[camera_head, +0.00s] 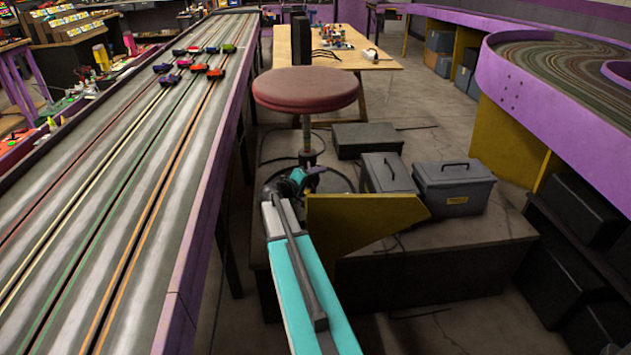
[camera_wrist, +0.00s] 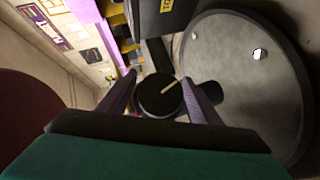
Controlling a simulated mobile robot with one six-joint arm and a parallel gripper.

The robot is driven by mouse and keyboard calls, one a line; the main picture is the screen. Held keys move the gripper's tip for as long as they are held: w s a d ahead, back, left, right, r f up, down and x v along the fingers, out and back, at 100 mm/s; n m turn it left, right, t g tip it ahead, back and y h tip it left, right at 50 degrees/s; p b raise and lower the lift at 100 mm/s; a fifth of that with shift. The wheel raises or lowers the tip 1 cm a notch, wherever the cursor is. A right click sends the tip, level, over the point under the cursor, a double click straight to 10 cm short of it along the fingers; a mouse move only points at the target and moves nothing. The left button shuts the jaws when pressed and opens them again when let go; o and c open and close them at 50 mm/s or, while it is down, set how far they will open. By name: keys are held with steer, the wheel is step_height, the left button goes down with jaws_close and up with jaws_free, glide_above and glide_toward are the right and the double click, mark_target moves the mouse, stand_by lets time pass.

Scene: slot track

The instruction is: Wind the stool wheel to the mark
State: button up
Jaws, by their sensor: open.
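The stool stands beside the track, with a round red seat (camera_head: 305,88) on a post over a round dark base (camera_head: 335,182). In the wrist view, a small dark round wheel (camera_wrist: 158,103) with a pale tan stripe across its face is ahead of my gripper (camera_wrist: 160,98). The purple fingers are open, one to each side of the wheel; I cannot tell whether they touch it. In the head view, my gripper (camera_head: 312,172) is low at the post and covers the wheel. The grey base disc (camera_wrist: 250,80) has a white spot; I cannot tell whether this is the mark.
A yellow panel (camera_head: 350,228) is close to the right of my arm. Dark cases (camera_head: 453,187) stand behind it on a low platform. The purple-edged track (camera_head: 195,230) with several small cars (camera_head: 196,60) runs along the left. A wooden table (camera_head: 350,45) is behind the stool.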

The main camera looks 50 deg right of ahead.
steer(key=shift+d, duration=0.1)
steer(key=shift+c, duration=0.2)
steer(key=c, duration=1)
steer(key=shift+a+f, duration=0.1)
steer(key=shift+a, duration=0.1)
steer(key=shift+d, duration=0.15)
steer(key=shift+b, duration=0.5)
steer(key=shift+d+n+h+b, duration=0.1)
steer(key=shift+n+h+b, duration=0.2)
steer(key=shift+b, duration=0.3)
